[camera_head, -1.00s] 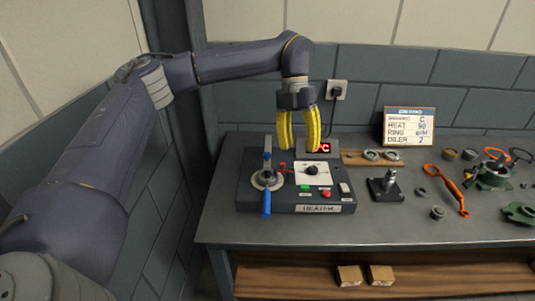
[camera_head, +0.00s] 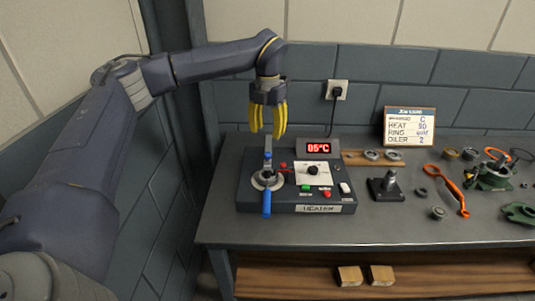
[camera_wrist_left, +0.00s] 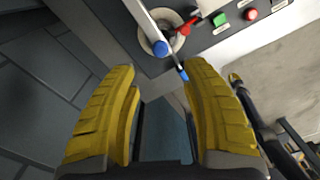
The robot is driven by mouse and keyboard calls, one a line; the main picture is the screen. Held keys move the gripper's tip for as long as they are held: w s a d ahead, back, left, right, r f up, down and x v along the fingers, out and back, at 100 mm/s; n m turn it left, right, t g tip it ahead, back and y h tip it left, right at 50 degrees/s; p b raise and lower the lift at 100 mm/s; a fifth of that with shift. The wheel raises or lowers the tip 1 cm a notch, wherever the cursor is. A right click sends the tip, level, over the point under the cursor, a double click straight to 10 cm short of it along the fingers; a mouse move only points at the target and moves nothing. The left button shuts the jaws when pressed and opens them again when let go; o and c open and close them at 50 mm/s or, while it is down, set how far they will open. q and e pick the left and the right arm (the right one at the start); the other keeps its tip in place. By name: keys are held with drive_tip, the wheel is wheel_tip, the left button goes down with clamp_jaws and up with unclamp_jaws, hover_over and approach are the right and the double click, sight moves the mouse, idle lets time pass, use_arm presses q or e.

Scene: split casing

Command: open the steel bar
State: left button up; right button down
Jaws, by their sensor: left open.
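The steel bar (camera_head: 267,146) is on the left part of the dark heater box (camera_head: 315,208), above a round metal ring (camera_head: 267,180). A blue handle (camera_head: 266,203) points toward the front edge. In the left wrist view the bar (camera_wrist_left: 142,18) runs up out of the picture, with a blue ball (camera_wrist_left: 160,48) at its near end. My left gripper (camera_head: 267,132) points down over the bar's far end, its yellow fingers apart and empty. In the wrist view the blue ball lies just beyond the gap between the fingertips (camera_wrist_left: 158,68).
A red-digit display (camera_head: 318,148) stands behind the box, close to the gripper's right. The box has a dial (camera_head: 313,170) and a red button (camera_head: 325,193). A black post stand (camera_head: 388,186), an orange tool (camera_head: 455,189) and rings lie to the right. A sign (camera_head: 409,127) stands behind.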

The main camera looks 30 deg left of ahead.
sight(268, 153)
use_arm(q)
wheel_tip(268, 153, down, 9)
drive_tip(key=shift+f, duration=0.1)
idle(0.4)
drive_tip(key=shift+c, duration=0.6)
clamp_jaws()
